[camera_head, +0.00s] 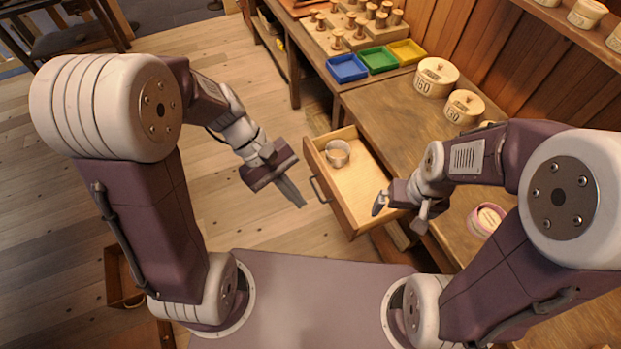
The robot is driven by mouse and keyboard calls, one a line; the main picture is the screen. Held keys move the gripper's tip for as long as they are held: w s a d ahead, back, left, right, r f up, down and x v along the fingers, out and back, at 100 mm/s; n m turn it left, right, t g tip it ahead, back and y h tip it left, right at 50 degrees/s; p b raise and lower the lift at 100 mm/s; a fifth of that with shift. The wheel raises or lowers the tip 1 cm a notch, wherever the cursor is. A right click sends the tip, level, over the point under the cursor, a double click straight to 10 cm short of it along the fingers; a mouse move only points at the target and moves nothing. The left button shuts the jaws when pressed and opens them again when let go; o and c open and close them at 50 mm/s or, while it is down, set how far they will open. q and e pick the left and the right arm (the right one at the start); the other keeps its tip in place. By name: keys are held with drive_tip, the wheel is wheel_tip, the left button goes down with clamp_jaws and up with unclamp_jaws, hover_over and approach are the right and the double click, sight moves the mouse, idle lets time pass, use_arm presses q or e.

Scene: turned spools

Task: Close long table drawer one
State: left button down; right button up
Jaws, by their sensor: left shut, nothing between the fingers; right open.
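A wooden drawer (350,215) stands pulled out from the long table (400,115). A dark handle (318,189) is on its front, facing left. A small round metal cup (337,154) sits inside at the far end. My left gripper (299,200) is shut and empty, pointing down just left of the drawer front, near the handle; I cannot tell whether it touches. My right gripper (380,206) is open, at the near right side of the drawer, over or beside its edge. My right arm hides part of the table edge there.
On the table stand blue (347,68), green (378,59) and yellow (407,51) trays, a board of wooden spools (350,30), and round boxes marked 160 (436,77) and 130 (464,107). A pink-rimmed round box (486,219) is at right.

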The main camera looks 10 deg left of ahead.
use_arm(q)
drive_tip(key=w+d+f+n+h+b, duration=0.3)
drive_tip(key=w+f+n+h+b, duration=0.25)
drive_tip(key=w, duration=0.25)
drive_tip(key=w+a+f+n+t+h+b, duration=0.5)
drive_tip(key=w+a+f+t+b, duration=0.1)
drive_tip(key=w+f+b, duration=0.4)
drive_tip(key=w+a+f+n+t+b, duration=0.2)
drive_tip(key=w+a+f+n+t, duration=0.15)
drive_tip(key=f, duration=0.35)
drive_tip(key=n+t+y+b, duration=0.1)
drive_tip(key=n+t+b, duration=0.15)
drive_tip(key=b, duration=0.25)
approach(315, 171)
drive_tip(key=shift+n, duration=0.35)
drive_tip(key=x, duration=0.7)
drive_tip(key=shift+s+r, duration=0.15)
drive_tip(key=shift+r, duration=0.1)
use_arm(e)
wheel_tip(315, 171, down, 25)
drive_tip(key=shift+w+r, duration=0.15)
drive_tip(key=shift+r, duration=0.05)
use_arm(q)
drive_tip(key=shift+d, duration=0.1)
